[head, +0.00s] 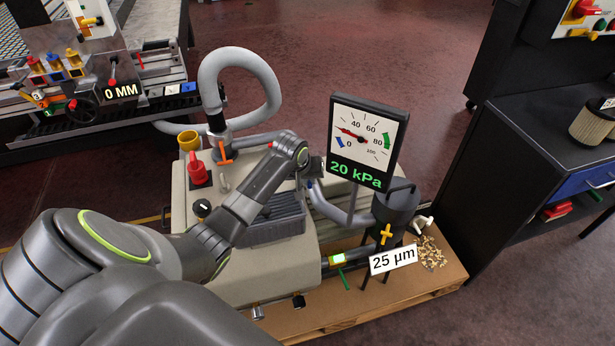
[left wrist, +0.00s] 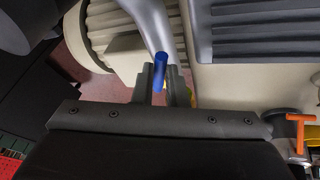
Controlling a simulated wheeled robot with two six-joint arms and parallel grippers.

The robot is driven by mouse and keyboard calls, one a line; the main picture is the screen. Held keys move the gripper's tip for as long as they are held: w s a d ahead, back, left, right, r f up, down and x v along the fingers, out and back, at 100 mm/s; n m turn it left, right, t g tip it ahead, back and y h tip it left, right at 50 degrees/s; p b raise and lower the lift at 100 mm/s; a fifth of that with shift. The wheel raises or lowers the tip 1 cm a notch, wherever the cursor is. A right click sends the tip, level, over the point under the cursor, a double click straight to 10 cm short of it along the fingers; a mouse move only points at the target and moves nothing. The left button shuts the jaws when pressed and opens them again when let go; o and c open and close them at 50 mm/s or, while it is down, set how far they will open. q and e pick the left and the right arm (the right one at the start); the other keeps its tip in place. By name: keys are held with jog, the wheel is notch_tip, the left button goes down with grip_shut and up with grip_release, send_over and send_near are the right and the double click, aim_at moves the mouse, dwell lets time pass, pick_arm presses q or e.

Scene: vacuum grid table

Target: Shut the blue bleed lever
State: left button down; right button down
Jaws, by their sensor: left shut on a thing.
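The blue bleed lever (left wrist: 160,72) stands between the two fingers of my left gripper (left wrist: 166,88) in the left wrist view. The fingers are shut on it, and it lies beside a grey pipe (left wrist: 150,22). In the head view my left gripper (head: 316,168) is beyond the pump's top, just left of the gauge post; its fingers and most of the lever are hidden or too small to make out. The gauge (head: 368,138) shows a red needle at the low end and a green "20 kPa" readout. My right gripper is not in view.
The beige pump (head: 270,280) sits on a pallet (head: 440,272) with a red switch (head: 198,172), an orange handle (head: 226,152) and a thick grey hose (head: 240,56). A dark filter canister (head: 395,207) stands close right of the gripper. A black cabinet (head: 500,160) is at right.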

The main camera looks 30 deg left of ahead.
pick_arm(q)
jog(key=c, duration=1.5)
grip_release()
jog(key=shift+o, duration=0.2)
jog(key=p+v, duration=0.2)
jog(key=v, duration=1.5)
jog(key=shift+r, duration=0.2)
